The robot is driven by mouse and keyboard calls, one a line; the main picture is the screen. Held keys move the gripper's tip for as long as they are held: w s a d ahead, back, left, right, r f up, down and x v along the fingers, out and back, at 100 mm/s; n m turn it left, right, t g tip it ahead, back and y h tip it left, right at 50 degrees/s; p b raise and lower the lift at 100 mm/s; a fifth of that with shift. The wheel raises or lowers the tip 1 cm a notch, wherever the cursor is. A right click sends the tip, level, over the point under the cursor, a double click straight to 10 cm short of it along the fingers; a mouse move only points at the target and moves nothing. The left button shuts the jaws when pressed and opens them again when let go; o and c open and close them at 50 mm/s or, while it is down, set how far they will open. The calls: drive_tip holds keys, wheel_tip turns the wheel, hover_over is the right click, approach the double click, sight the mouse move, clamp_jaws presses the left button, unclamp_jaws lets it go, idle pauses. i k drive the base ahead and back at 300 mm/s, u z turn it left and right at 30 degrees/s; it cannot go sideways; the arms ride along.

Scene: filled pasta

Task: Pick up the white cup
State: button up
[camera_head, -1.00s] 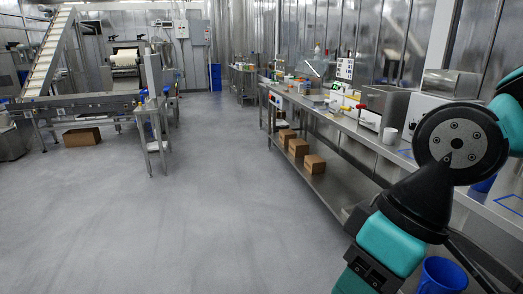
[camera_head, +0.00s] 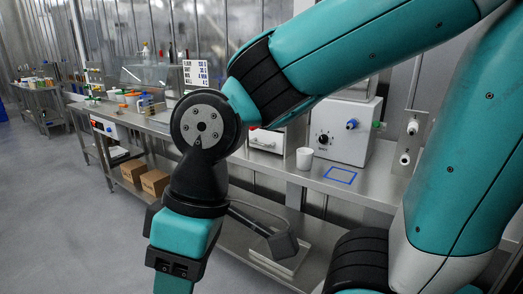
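The white cup (camera_head: 304,158) stands upright on the steel counter in the head view, just left of a blue taped square (camera_head: 340,175). It sits in front of the white machine with a black dial (camera_head: 341,132). My teal and black arm fills much of the right and middle of the view, and its wrist joint is to the left of the cup. My arm is apart from the cup in the picture. The fingertips of my gripper do not show, so its opening is hidden.
The long steel counter (camera_head: 378,190) runs along the wall, with a white control box (camera_head: 107,127) and small items farther left. Cardboard boxes (camera_head: 155,182) lie on its lower shelf. The grey floor (camera_head: 60,220) at left is clear.

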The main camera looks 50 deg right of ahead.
sight(305, 156)
drive_tip(key=i, duration=1.9)
drive_tip(key=z, duration=1.75)
